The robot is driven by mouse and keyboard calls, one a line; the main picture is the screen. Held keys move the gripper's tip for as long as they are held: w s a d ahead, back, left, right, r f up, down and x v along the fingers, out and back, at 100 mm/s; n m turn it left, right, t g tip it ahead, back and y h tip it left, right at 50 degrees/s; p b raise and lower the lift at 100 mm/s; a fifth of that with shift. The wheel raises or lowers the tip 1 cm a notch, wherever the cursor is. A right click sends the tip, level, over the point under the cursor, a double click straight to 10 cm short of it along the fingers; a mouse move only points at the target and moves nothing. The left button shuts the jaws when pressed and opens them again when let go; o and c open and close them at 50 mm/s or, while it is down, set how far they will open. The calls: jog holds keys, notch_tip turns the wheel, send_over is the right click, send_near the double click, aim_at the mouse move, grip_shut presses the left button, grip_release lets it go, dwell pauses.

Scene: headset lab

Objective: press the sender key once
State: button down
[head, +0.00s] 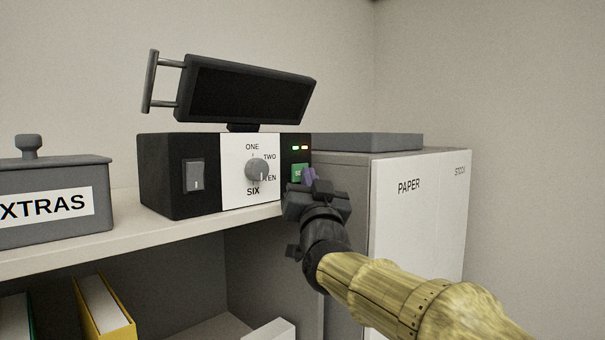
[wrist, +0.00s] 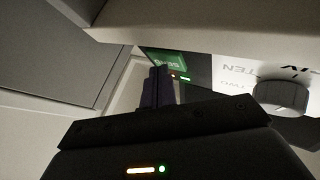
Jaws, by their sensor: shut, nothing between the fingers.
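The sender key (head: 298,172) is a green key on the right part of the black machine's (head: 165,170) front, below a green and a red light. In the wrist view the green key (wrist: 166,60) shows just beyond the fingertips, its lettering upside down. My gripper (head: 310,175) is shut and empty, with its dark purple fingers in front of the key's right part and hiding some of it. The fingers also show in the wrist view (wrist: 158,78), pointing toward the key. I cannot tell whether the fingertips touch it.
Left of the key are a round knob (head: 257,169) on a white dial panel and a rocker switch (head: 194,176). A tilted dark screen (head: 245,90) tops the machine. A grey EXTRAS box (head: 50,208) shares the shelf (head: 130,232). A PAPER cabinet (head: 420,220) stands close at right.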

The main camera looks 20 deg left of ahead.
jog(key=shift+f, duration=0.1)
dwell(0.3)
jog(key=shift+s+d+b, duration=0.3)
jog(key=shift+d+b, duration=0.4)
jog(key=shift+b, duration=0.15)
jog(key=d+b, duration=0.1)
jog(key=s+d+b, duration=0.1)
jog(key=d+b, duration=0.1)
jog(key=s+d+b, duration=0.1)
jog(key=shift+d, duration=0.35)
dwell(0.5)
